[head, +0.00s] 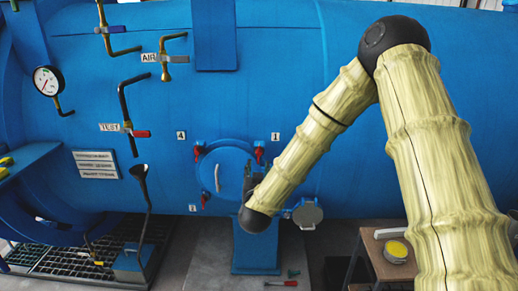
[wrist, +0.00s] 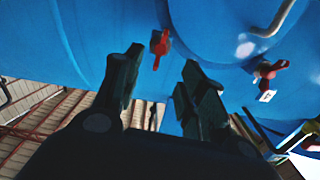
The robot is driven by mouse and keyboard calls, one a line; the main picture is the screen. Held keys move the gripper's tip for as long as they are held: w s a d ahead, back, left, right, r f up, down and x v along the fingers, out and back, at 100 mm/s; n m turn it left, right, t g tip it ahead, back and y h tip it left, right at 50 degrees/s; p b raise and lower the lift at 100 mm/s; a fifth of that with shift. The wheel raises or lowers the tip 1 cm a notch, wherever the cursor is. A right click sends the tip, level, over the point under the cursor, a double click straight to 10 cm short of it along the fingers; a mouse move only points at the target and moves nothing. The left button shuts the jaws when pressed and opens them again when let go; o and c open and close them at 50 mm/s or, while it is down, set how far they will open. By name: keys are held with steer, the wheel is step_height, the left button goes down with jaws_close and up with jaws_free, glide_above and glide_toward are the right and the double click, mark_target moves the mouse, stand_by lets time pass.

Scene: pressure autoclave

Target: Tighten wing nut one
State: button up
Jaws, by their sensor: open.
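Wing nut one (head: 259,154) is red and sits at the upper right rim of the round blue hatch (head: 222,168), under the label "1" (head: 275,136). In the wrist view, which looks upside down, a red wing nut (wrist: 159,45) that appears to be the same one shows beyond the gap between the fingertips. My gripper (head: 249,178) is mostly hidden by my arm in the head view, in front of the hatch's right side. In the wrist view my gripper (wrist: 160,72) is open, its two dark fingers apart with nothing held. I cannot tell the exact distance to the nut.
Other red wing nuts sit at the hatch's upper left (head: 199,151) and lower left (head: 205,198). The hatch has a grey handle (head: 217,178). A round grey fitting (head: 307,213) stands out at lower right. A wooden table (head: 385,255) is at the right.

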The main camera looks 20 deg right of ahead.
mark_target(259, 153)
steer(key=p+x, duration=0.4)
steer(key=x, duration=0.7)
steer(key=shift+r+p, duration=0.15)
steer(key=shift+p, duration=0.2)
steer(key=shift+s, duration=0.1)
jaws_close()
